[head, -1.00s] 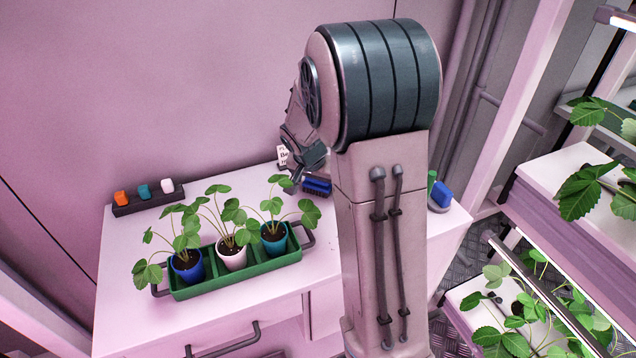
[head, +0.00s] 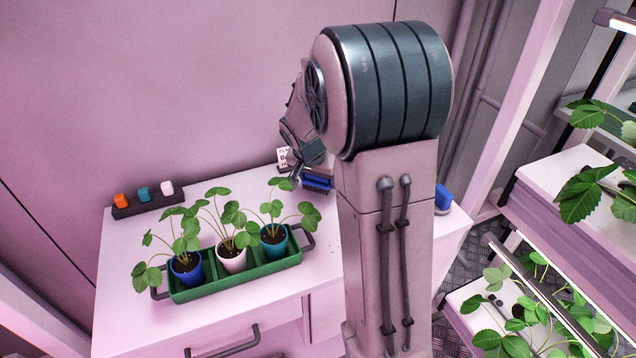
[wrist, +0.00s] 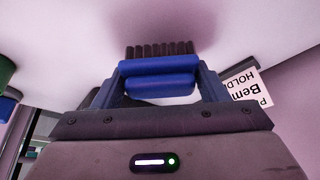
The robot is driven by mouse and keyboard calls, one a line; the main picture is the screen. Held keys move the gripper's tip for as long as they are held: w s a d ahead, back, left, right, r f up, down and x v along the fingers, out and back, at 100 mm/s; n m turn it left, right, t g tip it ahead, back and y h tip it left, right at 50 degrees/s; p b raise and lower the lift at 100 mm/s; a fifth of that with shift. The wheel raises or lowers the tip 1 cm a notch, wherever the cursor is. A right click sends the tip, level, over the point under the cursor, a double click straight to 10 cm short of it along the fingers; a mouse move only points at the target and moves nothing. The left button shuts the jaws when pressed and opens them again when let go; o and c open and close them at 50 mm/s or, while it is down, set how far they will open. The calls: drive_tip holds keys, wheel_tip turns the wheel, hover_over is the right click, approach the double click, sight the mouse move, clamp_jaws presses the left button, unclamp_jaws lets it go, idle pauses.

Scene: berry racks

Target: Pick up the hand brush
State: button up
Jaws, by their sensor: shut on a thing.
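The hand brush (wrist: 158,78) is blue with dark bristles and sits between the two fingers of my gripper (wrist: 160,85) in the wrist view. The fingers press on its blue body from both sides, and the bristles point away from the gripper. In the head view the brush (head: 318,183) shows at the back of the white bench top (head: 130,290), just left of my arm. My gripper (head: 305,172) is partly hidden there by my arm. I cannot tell whether the bristles touch the bench.
A green tray (head: 235,280) with three potted strawberry plants stands in front of the brush. A dark rack (head: 150,205) with coloured blocks is at the back left. A printed card (head: 283,158) stands behind the brush. A blue object (head: 443,198) is right of my arm. Plant shelves (head: 560,165) are at right.

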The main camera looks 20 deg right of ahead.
wheel_tip(320, 180, up, 2)
drive_tip(key=shift+r, duration=0.1)
drive_tip(key=s+d+r+b, duration=0.1)
drive_tip(key=s+d+r, duration=0.5)
drive_tip(key=d, duration=0.4)
drive_tip(key=shift+r, duration=0.45)
drive_tip(key=shift+o, duration=1.1)
drive_tip(key=shift+f, duration=0.1)
